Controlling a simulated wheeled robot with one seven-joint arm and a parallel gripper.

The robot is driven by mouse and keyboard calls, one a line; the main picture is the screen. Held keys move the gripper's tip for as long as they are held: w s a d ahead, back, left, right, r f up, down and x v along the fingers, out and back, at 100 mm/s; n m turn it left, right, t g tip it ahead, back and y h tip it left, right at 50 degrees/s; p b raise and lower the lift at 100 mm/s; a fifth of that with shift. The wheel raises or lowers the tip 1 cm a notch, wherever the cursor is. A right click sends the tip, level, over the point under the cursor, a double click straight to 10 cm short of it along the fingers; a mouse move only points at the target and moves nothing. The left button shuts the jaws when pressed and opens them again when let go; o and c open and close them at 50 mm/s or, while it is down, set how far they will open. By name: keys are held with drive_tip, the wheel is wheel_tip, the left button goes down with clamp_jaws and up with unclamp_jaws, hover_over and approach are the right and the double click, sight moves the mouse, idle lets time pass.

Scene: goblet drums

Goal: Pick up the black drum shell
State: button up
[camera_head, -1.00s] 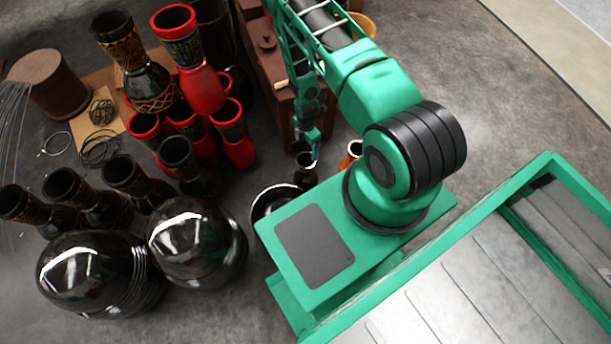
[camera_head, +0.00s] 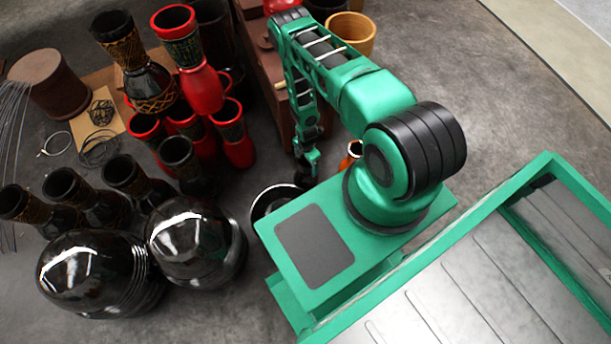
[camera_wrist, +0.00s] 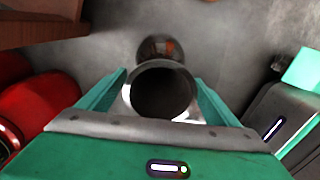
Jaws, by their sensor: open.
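A black drum shell (camera_wrist: 160,66) stands under my gripper in the wrist view, its round open mouth facing the camera and its lower body showing beyond the rim. My gripper (camera_wrist: 158,90) is open, with one green finger on each side of the mouth. I cannot tell whether the fingers touch the shell. In the head view my gripper (camera_head: 306,166) is low beside my base, and it and the arm hide most of that shell.
A shiny-rimmed black round object (camera_head: 262,205) and an orange piece (camera_head: 350,152) sit close to my base.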

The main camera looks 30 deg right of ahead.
drive_tip(key=shift+f, duration=1.25)
drive_tip(key=shift+c, duration=0.7)
drive_tip(key=c, duration=2)
drive_tip(key=shift+r, duration=0.1)
